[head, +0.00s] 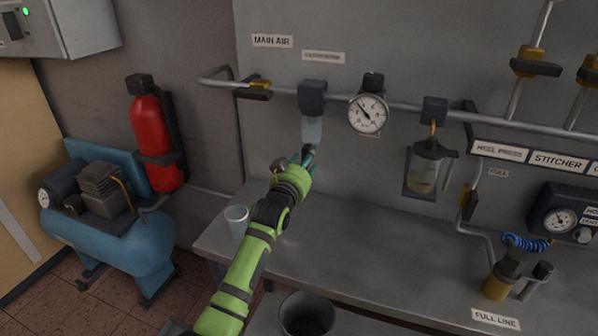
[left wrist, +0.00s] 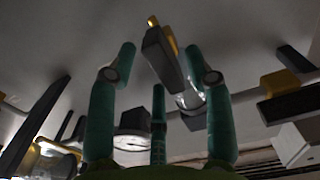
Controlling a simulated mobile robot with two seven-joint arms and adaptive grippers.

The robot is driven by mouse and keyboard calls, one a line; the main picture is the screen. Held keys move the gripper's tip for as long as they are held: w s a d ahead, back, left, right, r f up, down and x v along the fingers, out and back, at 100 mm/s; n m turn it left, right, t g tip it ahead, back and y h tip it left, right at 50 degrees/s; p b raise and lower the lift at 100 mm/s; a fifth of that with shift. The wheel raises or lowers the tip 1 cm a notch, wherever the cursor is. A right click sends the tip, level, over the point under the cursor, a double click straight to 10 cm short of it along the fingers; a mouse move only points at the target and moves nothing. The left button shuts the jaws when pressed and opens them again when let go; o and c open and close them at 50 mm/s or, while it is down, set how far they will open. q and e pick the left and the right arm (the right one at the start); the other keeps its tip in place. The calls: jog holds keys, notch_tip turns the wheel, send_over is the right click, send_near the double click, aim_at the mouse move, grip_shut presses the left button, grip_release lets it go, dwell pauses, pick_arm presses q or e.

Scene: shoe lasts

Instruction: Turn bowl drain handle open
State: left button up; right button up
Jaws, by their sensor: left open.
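The clear bowl (head: 312,130) hangs under a dark filter body (head: 313,97) on the wall pipe. My left gripper (head: 303,155) is just below the bowl, its teal fingers pointing up and covering the bowl's underside. In the left wrist view, a dark handle-like bar with a yellow end (left wrist: 162,55) shows between the spread tips of my left gripper (left wrist: 167,62). I take it for the drain handle; I cannot tell whether the fingers touch it. The bowl partly shows behind a finger (left wrist: 190,99). My right gripper is out of view.
A round gauge (head: 368,114) and a second bowl (head: 423,172) hang to the right. The main air valve (head: 256,90) is up left. A cup (head: 237,220) stands on the bench (head: 385,260), left of my forearm; a bucket (head: 306,314) is below. The bench's middle is clear.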

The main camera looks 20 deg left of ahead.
pick_arm(q)
jog(key=s, duration=1.1)
jog(key=shift+s+a, duration=0.25)
jog(key=shift+s, duration=0.1)
